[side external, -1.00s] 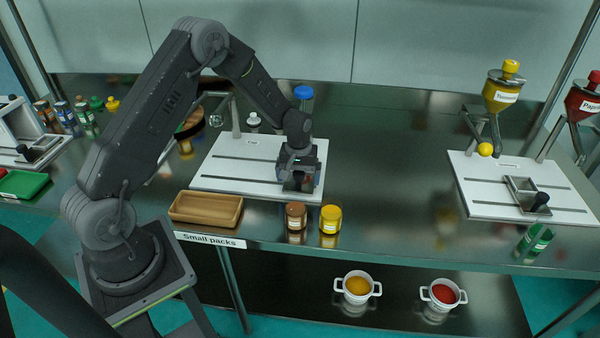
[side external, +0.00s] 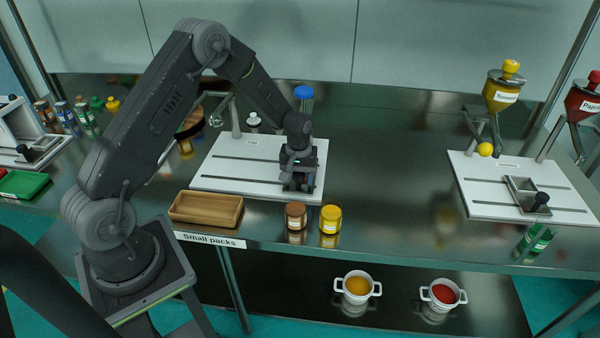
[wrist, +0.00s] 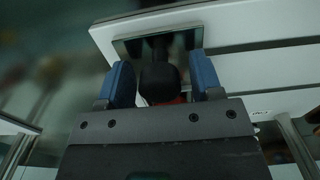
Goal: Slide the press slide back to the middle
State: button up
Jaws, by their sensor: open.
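The press board (side external: 225,180) is a white plate with dark slots on the bench, left of the middle. My gripper (side external: 298,186) is low over its right end and covers most of the press slide there in the side view. In the wrist view, the slide shows as a dark metal-edged frame (wrist: 191,37) with a black knob (wrist: 158,82). My gripper (wrist: 162,68) is open there, with one blue finger on each side of the knob. I cannot tell whether either finger touches it. A bit of red shows under the knob.
A wooden tray (side external: 205,208), a brown jar (side external: 296,216) and a yellow jar (side external: 330,218) stand at the bench front, close to the board. A post with a blue-topped part (side external: 303,92) is behind my gripper. Bare bench lies right, before another white board (side external: 480,205).

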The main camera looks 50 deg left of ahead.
jog(key=shift+s+a, duration=4.7)
jog(key=o, duration=0.8)
jog(key=shift+c, duration=0.2)
notch_tip(320, 180, up, 9)
